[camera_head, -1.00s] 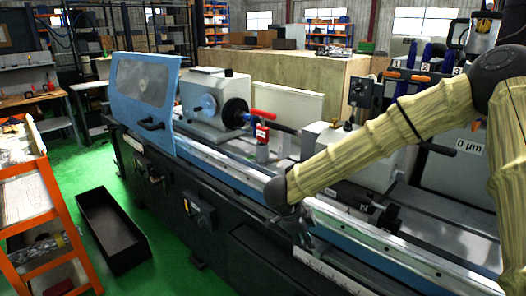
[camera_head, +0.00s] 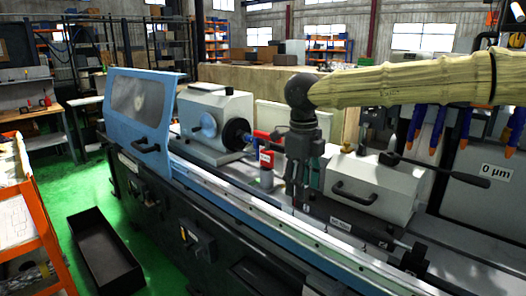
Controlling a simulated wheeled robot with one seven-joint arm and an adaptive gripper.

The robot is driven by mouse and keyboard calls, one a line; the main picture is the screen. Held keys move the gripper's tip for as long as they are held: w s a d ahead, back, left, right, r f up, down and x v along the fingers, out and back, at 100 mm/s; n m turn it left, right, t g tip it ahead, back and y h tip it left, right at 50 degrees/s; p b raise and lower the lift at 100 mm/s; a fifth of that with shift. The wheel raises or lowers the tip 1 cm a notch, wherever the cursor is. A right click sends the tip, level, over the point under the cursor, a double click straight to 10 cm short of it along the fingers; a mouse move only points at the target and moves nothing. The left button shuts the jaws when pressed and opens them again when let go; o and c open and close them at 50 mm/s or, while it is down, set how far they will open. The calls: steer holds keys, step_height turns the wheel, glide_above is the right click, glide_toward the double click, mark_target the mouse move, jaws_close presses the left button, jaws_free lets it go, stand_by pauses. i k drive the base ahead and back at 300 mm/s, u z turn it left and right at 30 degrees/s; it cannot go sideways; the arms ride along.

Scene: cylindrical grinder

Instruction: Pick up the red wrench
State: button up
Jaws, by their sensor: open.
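A red piece (camera_head: 262,136), which looks like the red wrench, shows beside the dark round chuck (camera_head: 236,134) of the grinder; its shape is too small to make out fully.
A small red-and-grey can (camera_head: 267,172) stands on the grinder just left of my gripper. A white tailstock housing (camera_head: 370,188) with a black handle stands close on the right. The blue guard (camera_head: 140,110) is at the left. A black bin (camera_head: 100,250) lies on the green floor.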

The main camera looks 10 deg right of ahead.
mark_target(266, 156)
steer(key=i, duration=1.6)
